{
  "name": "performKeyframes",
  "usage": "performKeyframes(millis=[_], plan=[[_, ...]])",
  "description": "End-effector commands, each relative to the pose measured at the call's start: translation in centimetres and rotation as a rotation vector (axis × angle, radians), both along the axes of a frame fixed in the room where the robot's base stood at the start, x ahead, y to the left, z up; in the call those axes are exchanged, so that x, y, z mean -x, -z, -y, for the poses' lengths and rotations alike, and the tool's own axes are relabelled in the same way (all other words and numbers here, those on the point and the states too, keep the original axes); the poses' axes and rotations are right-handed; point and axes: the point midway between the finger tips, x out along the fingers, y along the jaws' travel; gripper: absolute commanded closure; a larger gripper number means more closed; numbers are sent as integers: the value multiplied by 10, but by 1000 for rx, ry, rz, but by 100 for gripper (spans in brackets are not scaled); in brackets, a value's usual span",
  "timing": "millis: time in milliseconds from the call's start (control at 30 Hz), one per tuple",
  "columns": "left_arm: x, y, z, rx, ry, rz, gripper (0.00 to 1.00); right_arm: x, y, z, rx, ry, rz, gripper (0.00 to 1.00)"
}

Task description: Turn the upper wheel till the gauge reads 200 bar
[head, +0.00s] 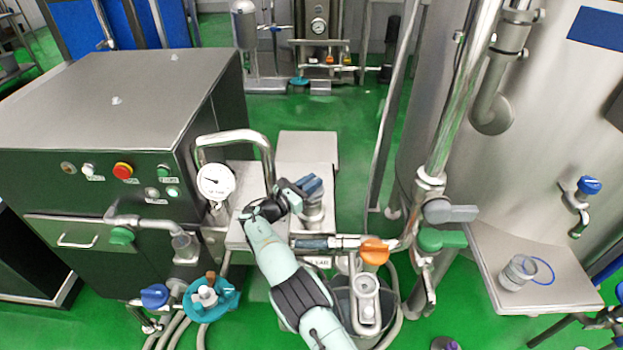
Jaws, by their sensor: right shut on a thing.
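The upper wheel (312,184) is a small blue handwheel on a silver valve body above the homogeniser's front block, near the middle of the head view. The gauge (215,182) is a round white dial left of the wheel. Its dark needle is visible, but the figures are too small to read. My left gripper is not in view.
A bent steel pipe (240,136) arches between gauge and wheel. A horizontal pipe with an orange handle (374,251) lies right of my forearm. The control cabinet (110,95) stands left; a steel shelf with a beaker (518,272) is right. Green floor shows behind.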

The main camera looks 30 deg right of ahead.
Motion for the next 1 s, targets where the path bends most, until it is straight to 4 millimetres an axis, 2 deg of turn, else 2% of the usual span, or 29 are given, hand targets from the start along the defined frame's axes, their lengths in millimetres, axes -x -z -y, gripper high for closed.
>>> performKeyframes(millis=[567,600,633,1000], plan=[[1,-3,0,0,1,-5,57,0,-1,0,2,21,1,100],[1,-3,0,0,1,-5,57,0,-1,0,3,21,2,72],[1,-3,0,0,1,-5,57,0,-1,0,3,21,2,62],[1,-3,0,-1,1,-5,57,0,-1,-5,1,20,1,61]])
